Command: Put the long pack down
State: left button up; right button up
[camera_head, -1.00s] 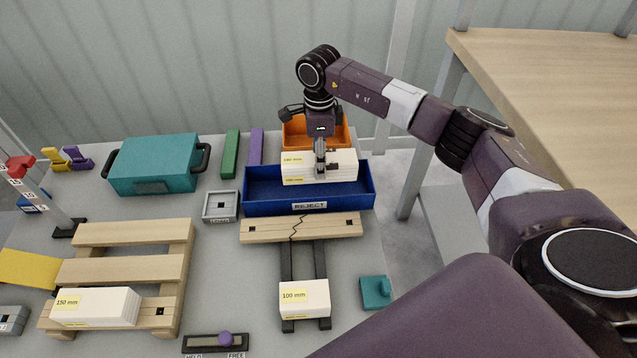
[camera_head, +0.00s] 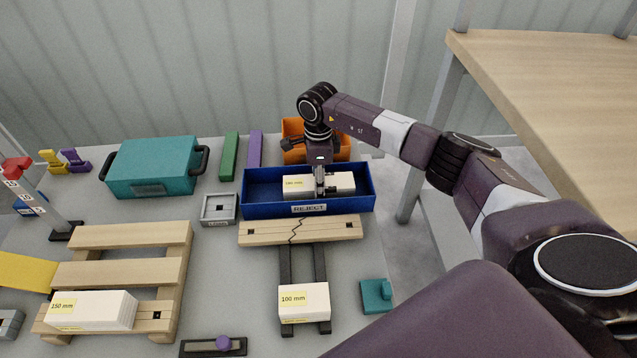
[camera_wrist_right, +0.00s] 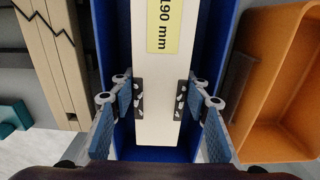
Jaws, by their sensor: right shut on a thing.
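The long pack (camera_head: 343,182) is white with a yellow label that reads 190 mm in the right wrist view (camera_wrist_right: 165,70). It is down inside the blue tray (camera_head: 258,200) marked REJECT, between its walls. Whether it touches the tray floor I cannot tell. My right gripper (camera_head: 320,188) is shut on the long pack from above, one finger pad on each side; it also shows in the right wrist view (camera_wrist_right: 165,98). My left gripper is not in view.
An orange bin (camera_head: 292,150) stands just behind the blue tray. A cracked wooden board (camera_head: 335,230) lies in front of it. A 100 mm pack (camera_head: 304,300) and a 150 mm pack on a pallet (camera_head: 90,310) stand nearer. A teal case (camera_head: 150,170) is at left.

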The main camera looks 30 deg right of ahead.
jog(key=o, duration=1.3)
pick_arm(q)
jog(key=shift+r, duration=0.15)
pick_arm(e)
jog(key=shift+r, duration=0.2)
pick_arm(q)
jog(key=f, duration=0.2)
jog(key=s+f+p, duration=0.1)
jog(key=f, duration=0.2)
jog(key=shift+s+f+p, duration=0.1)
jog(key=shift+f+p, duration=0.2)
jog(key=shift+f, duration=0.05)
pick_arm(e)
notch_tip(320, 180, up, 12)
jog(key=shift+f, duration=0.1)
